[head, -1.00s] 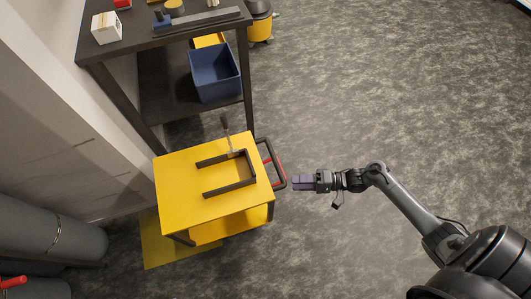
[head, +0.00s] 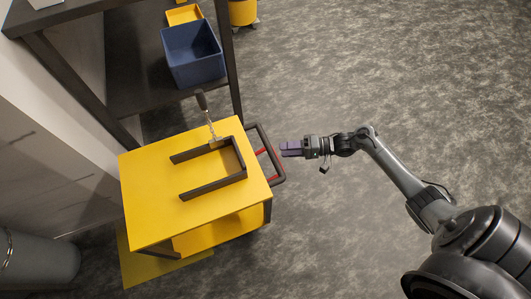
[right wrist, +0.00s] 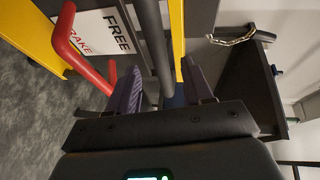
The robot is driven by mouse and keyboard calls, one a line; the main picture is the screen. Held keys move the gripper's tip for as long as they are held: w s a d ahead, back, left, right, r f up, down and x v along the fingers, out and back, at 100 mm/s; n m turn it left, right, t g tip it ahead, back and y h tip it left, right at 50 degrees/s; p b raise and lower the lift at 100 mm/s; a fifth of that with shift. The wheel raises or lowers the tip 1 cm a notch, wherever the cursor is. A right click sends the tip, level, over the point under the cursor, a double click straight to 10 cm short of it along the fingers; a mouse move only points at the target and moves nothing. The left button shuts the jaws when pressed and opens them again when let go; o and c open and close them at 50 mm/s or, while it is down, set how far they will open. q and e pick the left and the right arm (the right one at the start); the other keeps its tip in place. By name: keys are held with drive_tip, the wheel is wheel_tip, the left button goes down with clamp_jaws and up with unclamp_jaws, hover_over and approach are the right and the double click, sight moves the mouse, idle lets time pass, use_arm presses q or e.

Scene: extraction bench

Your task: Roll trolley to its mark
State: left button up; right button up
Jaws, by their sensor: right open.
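The yellow trolley (head: 160,185) stands left of centre in the head view. Its dark push handle (head: 280,168) is on its right side, with a red brake lever (right wrist: 85,55) beside it in the right wrist view. A yellow floor patch, likely the mark (head: 150,268), shows beyond the trolley's lower left edge; how far the trolley covers it is hidden. My right gripper (head: 284,148) is open and empty, just right of the handle. In the right wrist view the dark handle bar (right wrist: 152,40) lines up between its purple fingers. My left gripper is out of view.
A dark shelf unit (head: 236,90) with a blue bin (head: 195,55) stands behind. A grey cylinder (head: 40,262) is at lower left. The floor to the right is clear.

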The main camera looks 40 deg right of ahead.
sight(268, 151)
drive_tip(key=b+x, duration=0.3)
drive_tip(key=x, duration=0.4)
drive_tip(key=shift+w+a+f, duration=0.15)
drive_tip(key=shift+a, duration=0.05)
drive_tip(key=shift+w+a, duration=0.15)
drive_tip(key=shift+a, duration=0.25)
clamp_jaws()
